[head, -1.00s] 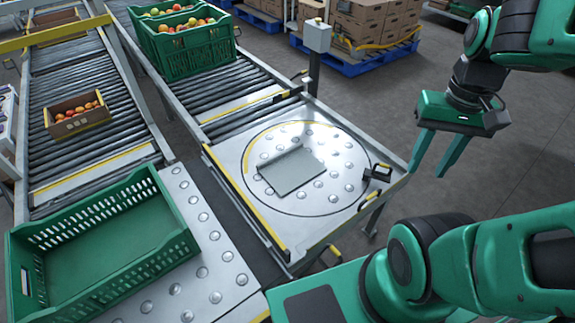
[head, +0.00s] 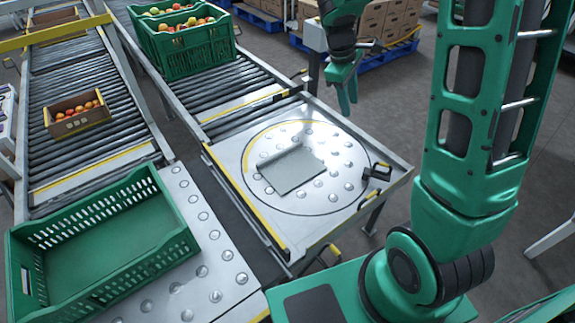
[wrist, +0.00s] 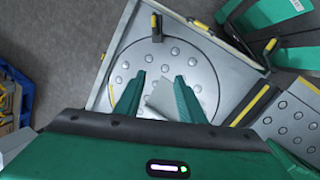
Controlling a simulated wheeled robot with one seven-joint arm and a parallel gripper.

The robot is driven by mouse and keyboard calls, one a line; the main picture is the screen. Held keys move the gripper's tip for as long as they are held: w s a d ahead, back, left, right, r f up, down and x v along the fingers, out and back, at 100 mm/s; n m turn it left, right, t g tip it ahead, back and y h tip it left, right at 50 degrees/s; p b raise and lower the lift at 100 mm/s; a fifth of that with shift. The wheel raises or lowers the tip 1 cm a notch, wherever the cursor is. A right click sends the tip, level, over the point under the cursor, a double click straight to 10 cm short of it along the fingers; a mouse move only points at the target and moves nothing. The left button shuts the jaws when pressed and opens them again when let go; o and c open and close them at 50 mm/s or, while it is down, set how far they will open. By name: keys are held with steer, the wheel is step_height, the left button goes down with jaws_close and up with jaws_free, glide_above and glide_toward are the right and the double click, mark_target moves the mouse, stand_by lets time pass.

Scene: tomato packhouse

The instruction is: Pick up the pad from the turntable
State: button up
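The pad (head: 292,170) is a flat grey rectangle lying on the round turntable (head: 330,203), amid silver ball rollers. In the wrist view the pad (wrist: 160,102) shows partly between my fingers, its near part hidden by my gripper. The turntable (wrist: 126,66) fills much of that view's middle. My gripper (head: 347,100) is above and beyond the turntable's back right edge in the head view, pointing down, apart from the pad. In the wrist view my gripper (wrist: 160,82) has its two fingers spread, with nothing held between them.
A black handle (head: 377,172) stands at the turntable's right edge. An empty green crate (head: 110,265) lies at the front left. Green crates of tomatoes (head: 195,50) stand on the rollers behind. A grey post box (head: 314,36) is close to my gripper in the picture.

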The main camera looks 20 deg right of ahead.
steer(key=w+a+f+n, duration=0.75)
steer(key=w+f, duration=0.25)
steer(key=w, duration=0.2)
steer(key=n+t, duration=0.1)
steer(key=n, duration=0.5)
glide_toward(280, 153)
step_height(280, 153, down, 4)
steer(key=shift+s+d+r+h, duration=0.15)
steer(key=shift+r+h, duration=0.1)
steer(key=shift+h, duration=0.15)
steer(key=shift+w+x, duration=0.2)
steer(key=shift+x, duration=1.1)
steer(key=shift+w+x, duration=0.2)
steer(key=shift+x, duration=1.05)
steer(key=shift+d, duration=0.1)
steer(key=shift+c, duration=0.6)
jaws_close()
